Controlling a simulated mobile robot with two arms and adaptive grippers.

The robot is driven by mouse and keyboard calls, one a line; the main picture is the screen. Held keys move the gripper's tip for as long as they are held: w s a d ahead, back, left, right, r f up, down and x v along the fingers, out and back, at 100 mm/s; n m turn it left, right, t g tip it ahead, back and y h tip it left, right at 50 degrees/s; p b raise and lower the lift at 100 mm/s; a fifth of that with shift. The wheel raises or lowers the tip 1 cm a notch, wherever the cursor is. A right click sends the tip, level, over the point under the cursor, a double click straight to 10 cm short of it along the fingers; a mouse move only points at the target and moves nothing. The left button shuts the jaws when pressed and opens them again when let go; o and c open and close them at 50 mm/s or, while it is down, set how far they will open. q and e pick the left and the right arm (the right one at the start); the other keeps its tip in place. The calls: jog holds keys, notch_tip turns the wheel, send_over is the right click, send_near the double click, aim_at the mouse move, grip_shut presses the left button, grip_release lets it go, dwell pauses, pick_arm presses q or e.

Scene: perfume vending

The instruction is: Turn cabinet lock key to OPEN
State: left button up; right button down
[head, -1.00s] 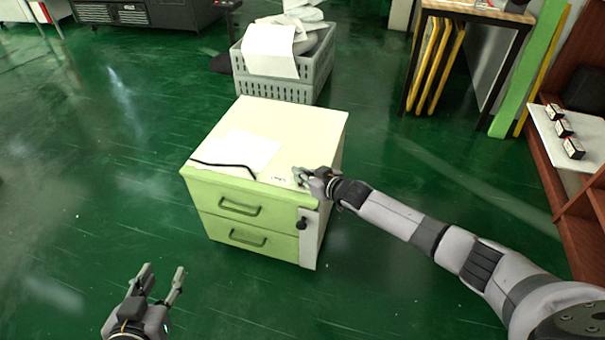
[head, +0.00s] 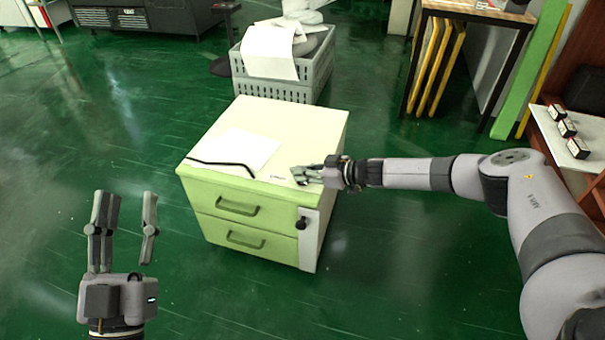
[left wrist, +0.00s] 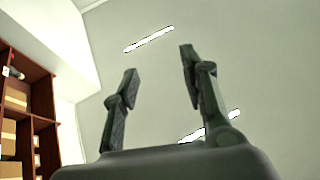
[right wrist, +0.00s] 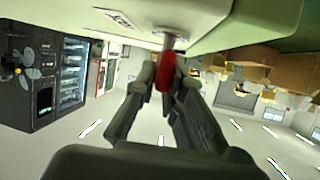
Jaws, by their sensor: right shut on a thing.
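The cabinet (head: 300,125) is a low cream and green drawer unit in the middle of the head view. My right gripper (head: 299,176) is at the front right edge of its top. In the right wrist view my right gripper is shut on the red key (right wrist: 165,78), whose metal end meets the lock plate (right wrist: 170,37). The key is hidden by the fingers in the head view. A small label (head: 278,177) lies on the top left of the gripper, too small to read. My left gripper (head: 127,198) is open and empty, left of the cabinet.
A white sheet (head: 245,150) and a black cord (head: 215,164) lie on the cabinet top. A black knob (head: 301,223) sticks out of its front right strip. A grey crate (head: 270,88) stands behind. The green floor (head: 90,130) to the left is clear.

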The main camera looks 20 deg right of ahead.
pick_arm(q)
jog(key=shift+s+r+t, duration=0.45)
jog(key=shift+r+t, duration=0.05)
jog(key=shift+r, duration=0.15)
jog(key=shift+s+r+t, duration=0.45)
jog(key=shift+r+t, duration=0.05)
jog(key=shift+r, duration=0.1)
pick_arm(e)
jog(key=shift+w+r+n+g+y, duration=0.1)
jog(key=shift+n+g+y, duration=0.75)
jog(key=shift+n, duration=0.25)
pick_arm(q)
jog(key=shift+a, duration=0.1)
pick_arm(e)
jog(key=c, duration=1.7)
grip_release()
jog(key=shift+g, duration=0.25)
jog(key=v, duration=1.2)
